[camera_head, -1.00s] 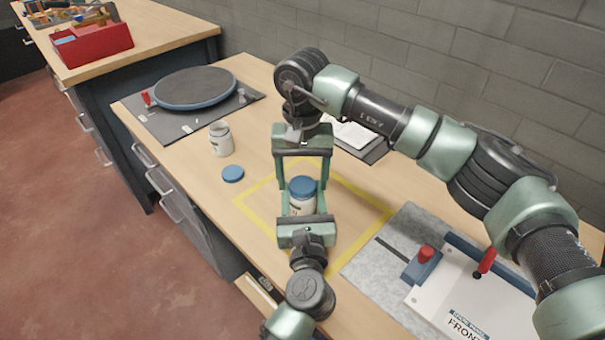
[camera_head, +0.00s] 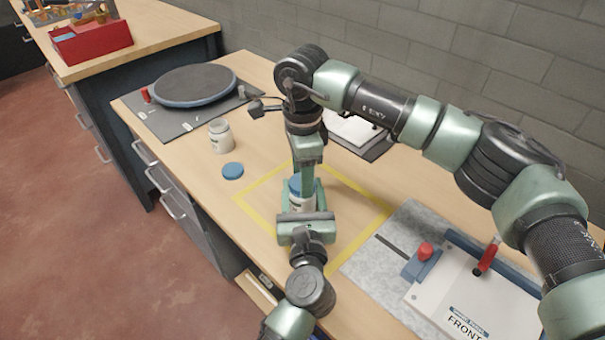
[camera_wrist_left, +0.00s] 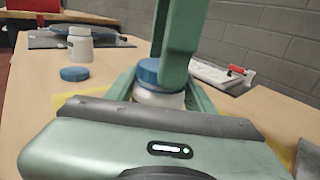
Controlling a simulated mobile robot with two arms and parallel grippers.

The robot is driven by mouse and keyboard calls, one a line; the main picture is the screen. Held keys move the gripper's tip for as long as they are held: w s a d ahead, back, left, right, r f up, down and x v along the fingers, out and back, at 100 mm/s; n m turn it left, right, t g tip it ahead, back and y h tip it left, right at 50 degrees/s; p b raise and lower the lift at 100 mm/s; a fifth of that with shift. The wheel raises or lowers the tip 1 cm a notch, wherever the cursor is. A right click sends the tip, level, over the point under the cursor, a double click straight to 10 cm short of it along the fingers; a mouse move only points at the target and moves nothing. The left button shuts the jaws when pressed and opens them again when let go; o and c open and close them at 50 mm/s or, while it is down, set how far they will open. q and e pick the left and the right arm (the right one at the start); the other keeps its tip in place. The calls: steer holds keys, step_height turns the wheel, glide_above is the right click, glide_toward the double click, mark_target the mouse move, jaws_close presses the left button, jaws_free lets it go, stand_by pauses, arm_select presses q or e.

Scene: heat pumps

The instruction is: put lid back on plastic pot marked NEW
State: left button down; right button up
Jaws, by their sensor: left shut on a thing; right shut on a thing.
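A white pot (camera_head: 303,206) stands upright inside the yellow square, with a blue lid (camera_head: 295,186) on top. In the left wrist view, the lid (camera_wrist_left: 148,72) sits over the pot's mouth (camera_wrist_left: 155,98); I cannot tell whether it is fully seated. My left gripper (camera_head: 302,196) is shut around the pot's body. My right gripper (camera_head: 305,182) points down from above and is shut on the lid, seen nearly edge-on. A second white pot (camera_head: 221,139) stands open to the left, with a loose blue lid (camera_head: 232,171) on the bench beside it. No NEW marking is readable.
A round dark turntable (camera_head: 195,86) on a grey mat is at the back left. An open booklet (camera_head: 352,130) lies behind my right gripper. A panel fixture (camera_head: 450,290) with red handles is at the right. Bare bench (camera_head: 262,165) lies between the loose lid and the square.

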steer(key=m, duration=0.7)
steer(key=shift+m, duration=0.3)
steer(key=o, duration=1.5)
steer(key=shift+o, duration=0.2)
steer(key=shift+r, duration=2.25)
steer(key=shift+c, duration=0.4)
